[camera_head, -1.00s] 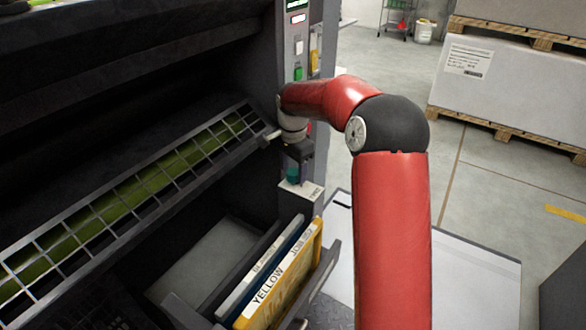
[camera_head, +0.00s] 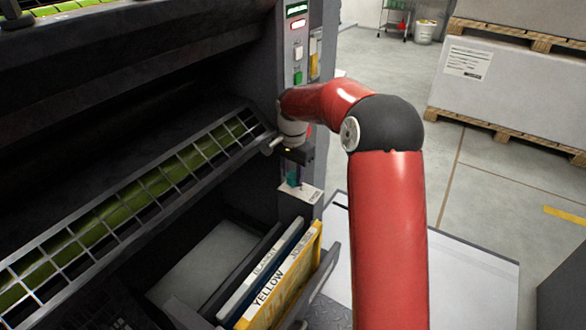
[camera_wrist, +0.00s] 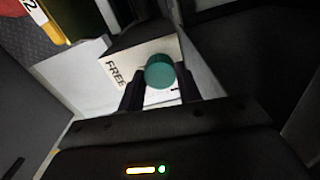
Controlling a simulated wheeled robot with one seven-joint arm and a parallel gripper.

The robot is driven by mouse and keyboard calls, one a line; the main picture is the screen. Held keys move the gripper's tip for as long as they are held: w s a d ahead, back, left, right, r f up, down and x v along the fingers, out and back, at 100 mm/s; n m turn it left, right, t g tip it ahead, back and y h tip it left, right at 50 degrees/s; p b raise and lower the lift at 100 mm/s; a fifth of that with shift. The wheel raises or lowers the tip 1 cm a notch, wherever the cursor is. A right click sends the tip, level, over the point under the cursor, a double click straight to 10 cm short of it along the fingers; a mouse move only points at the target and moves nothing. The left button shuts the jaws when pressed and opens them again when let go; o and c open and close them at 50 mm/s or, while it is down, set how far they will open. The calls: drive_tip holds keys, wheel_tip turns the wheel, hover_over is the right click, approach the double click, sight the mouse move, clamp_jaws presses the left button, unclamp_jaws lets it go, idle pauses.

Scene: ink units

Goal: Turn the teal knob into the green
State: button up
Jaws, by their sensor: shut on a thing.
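The teal knob (camera_wrist: 160,72) stands on a white plate (camera_wrist: 118,70) with black lettering that begins "FREE". My gripper (camera_wrist: 161,88) is shut on the knob, with one dark finger on each side of it in the wrist view. In the head view my gripper (camera_head: 293,176) points down over the small box with the white plate (camera_head: 303,193). Only a bit of the teal knob shows there between the fingers. No green mark on the plate can be made out, and part of the lettering is hidden by the fingers.
A slotted metal guard (camera_head: 130,203) slopes along the machine on the left. Below it, an open drawer holds upright panels, one a yellow "YELLOW" panel (camera_head: 285,280). The control column (camera_head: 297,75) with buttons rises behind my wrist. Open floor lies to the right.

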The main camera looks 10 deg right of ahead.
sight(293, 175)
drive_tip(key=n+p, duration=0.3)
drive_tip(key=n, duration=0.2)
drive_tip(key=shift+r+n, duration=0.15)
drive_tip(key=shift+n, duration=0.15)
drive_tip(key=n+p, duration=0.2)
drive_tip(key=n, duration=0.3)
drive_tip(key=shift+n, duration=0.3)
drive_tip(key=o, duration=1)
wheel_tip(293, 175, up, 6)
drive_tip(key=shift+r, duration=0.75)
